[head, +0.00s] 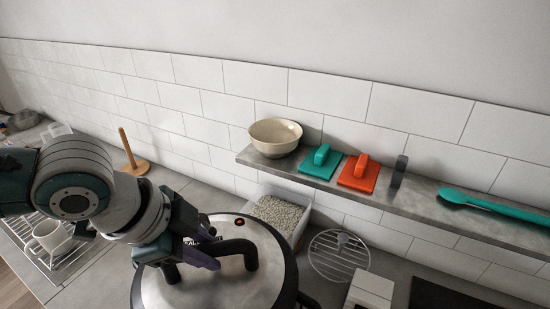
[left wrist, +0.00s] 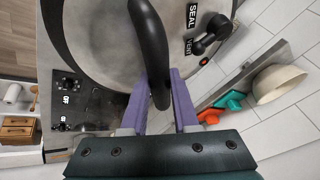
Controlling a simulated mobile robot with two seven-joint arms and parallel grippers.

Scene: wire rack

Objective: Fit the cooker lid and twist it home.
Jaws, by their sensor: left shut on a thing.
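The cooker lid (head: 222,285) is a round, brushed-metal disc with a dark rim, low in the head view; it fills the top of the left wrist view (left wrist: 95,30). It bears a black arched handle (head: 238,247), a small red button, a black valve (left wrist: 210,33) and SEAL and VENT labels. My left gripper (head: 192,258) is shut on the handle, its purple fingers on either side of the bar in the left wrist view (left wrist: 160,100). The pot body is mostly hidden below the lid, and I cannot tell whether the lid is seated. My right gripper is not in view.
A grain-filled container (head: 278,215) stands close behind the lid, with a round wire trivet (head: 339,255) and a white box (head: 370,290) to the right. The wall shelf (head: 425,200) overhangs the counter. A wire rack (head: 66,262) with a mug (head: 50,235) is left.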

